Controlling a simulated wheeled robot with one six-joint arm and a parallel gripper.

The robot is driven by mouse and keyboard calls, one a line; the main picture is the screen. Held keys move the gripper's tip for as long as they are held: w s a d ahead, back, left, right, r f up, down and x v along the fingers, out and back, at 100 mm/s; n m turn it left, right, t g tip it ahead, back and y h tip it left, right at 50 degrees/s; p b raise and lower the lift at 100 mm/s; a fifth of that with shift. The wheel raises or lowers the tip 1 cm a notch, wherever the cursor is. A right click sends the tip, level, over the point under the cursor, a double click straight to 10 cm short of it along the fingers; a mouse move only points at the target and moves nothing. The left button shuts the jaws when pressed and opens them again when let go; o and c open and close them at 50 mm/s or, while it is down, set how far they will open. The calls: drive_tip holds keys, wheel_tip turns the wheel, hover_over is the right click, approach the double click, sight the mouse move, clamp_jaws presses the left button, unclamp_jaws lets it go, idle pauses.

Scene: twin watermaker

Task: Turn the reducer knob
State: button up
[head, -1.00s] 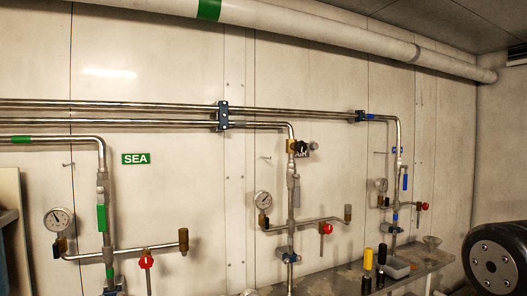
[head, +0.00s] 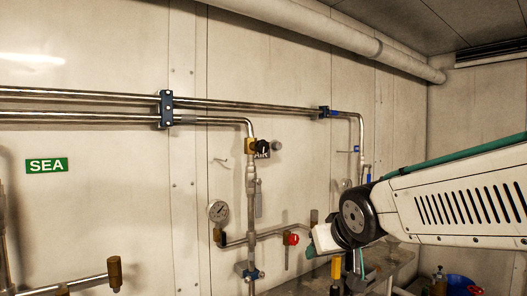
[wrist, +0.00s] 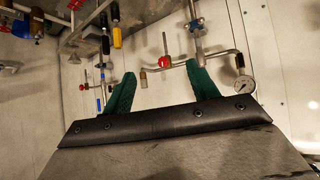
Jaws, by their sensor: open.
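The knob cannot be made out in the wrist view.
Below the knob are a pressure gauge (head: 218,211), a red valve handle (head: 291,239) and a side pipe (head: 268,233). A bench (head: 385,268) with bottles stands at lower right. The SEA sign (head: 47,165) is at left. The wall around the knob is mostly clear.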

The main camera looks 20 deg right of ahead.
drive_tip(key=w+r+n+t+y, duration=0.1)
drive_tip(key=w+r+t+y, duration=0.1)
drive_tip(key=w+r+t, duration=0.75)
drive_tip(key=n+t+y, duration=0.2)
drive_tip(key=n+y, duration=0.2)
drive_tip(key=y, duration=0.2)
approach(264, 149)
drive_tip(key=w, duration=0.2)
drive_tip(key=x, duration=0.7)
drive_tip(key=shift+a+r, duration=0.35)
drive_tip(key=shift+r, duration=0.1)
drive_tip(key=c, duration=1)
